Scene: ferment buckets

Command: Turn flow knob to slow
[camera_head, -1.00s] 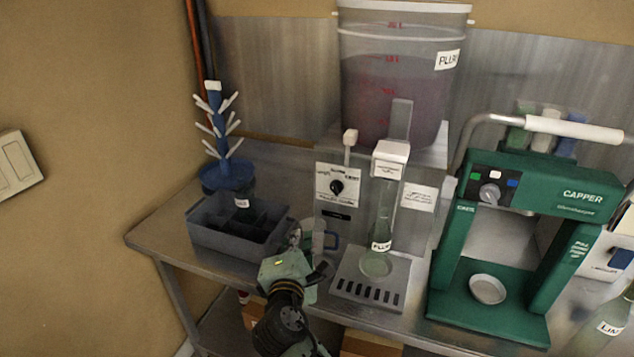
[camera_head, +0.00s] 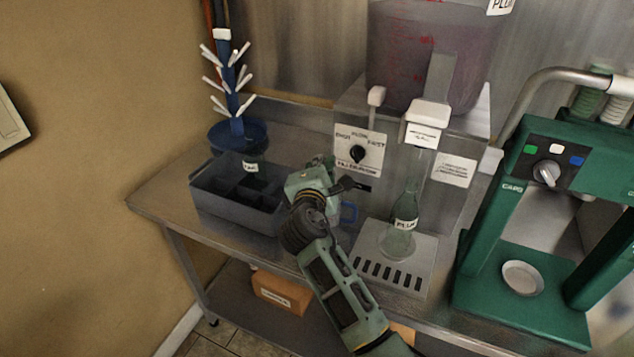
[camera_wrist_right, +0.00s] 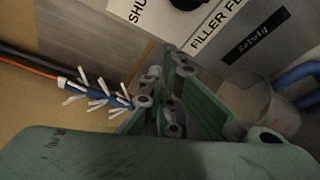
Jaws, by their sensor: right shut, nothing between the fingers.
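The flow knob (camera_head: 357,153) is a black round knob on a white label plate (camera_head: 346,142) on the filler's front. The plate has words around the knob, among them one like "SHUT" at left and "FAST" at right; the pointer's setting is too small to tell. In the right wrist view the knob (camera_wrist_right: 188,3) is cut off by the top edge. My right gripper (camera_head: 330,168) is shut and empty, below and left of the knob and apart from it. Its green fingers (camera_wrist_right: 180,95) also show in the right wrist view. My left gripper is not in view.
A bottle labelled plum (camera_head: 402,235) stands on the slotted drip tray (camera_head: 427,272) under the spout. A grey divided crate (camera_head: 235,212) and a blue drying tree (camera_head: 238,130) are at left. A green capper (camera_head: 472,255) stands at right. A blue-handled jug (camera_head: 349,212) is behind my gripper.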

